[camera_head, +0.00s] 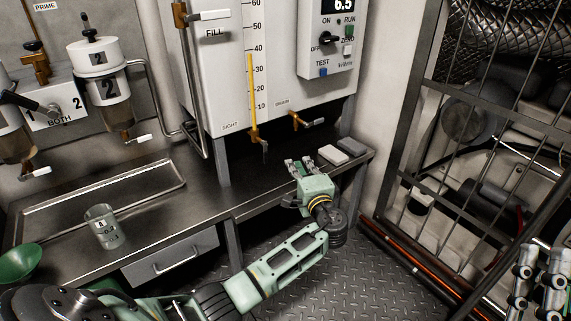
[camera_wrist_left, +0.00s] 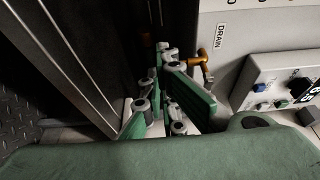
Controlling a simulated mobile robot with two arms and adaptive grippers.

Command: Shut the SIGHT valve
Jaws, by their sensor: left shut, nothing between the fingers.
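The SIGHT valve (camera_head: 254,134) is a small brass valve at the foot of the yellow-filled sight gauge (camera_head: 251,85) on the white tank. Its grey lever hangs downward. The brass DRAIN valve (camera_head: 296,120) is to its right, its lever pointing right; it also shows in the left wrist view (camera_wrist_left: 203,60). My left gripper (camera_head: 300,163) is shut and empty, over the bench below and in front of the valves, touching neither. Its fingers (camera_wrist_left: 164,52) show in the left wrist view, where I cannot make out the SIGHT valve. My right gripper (camera_head: 540,270) is partly cut off at lower right.
Two small blocks (camera_head: 342,150) lie on the dark bench (camera_head: 205,185) right of my left gripper. A beaker (camera_head: 103,227) stands at left. A FILL valve pipe (camera_head: 188,75) runs down the tank's left. A barred frame (camera_head: 400,190) is at right.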

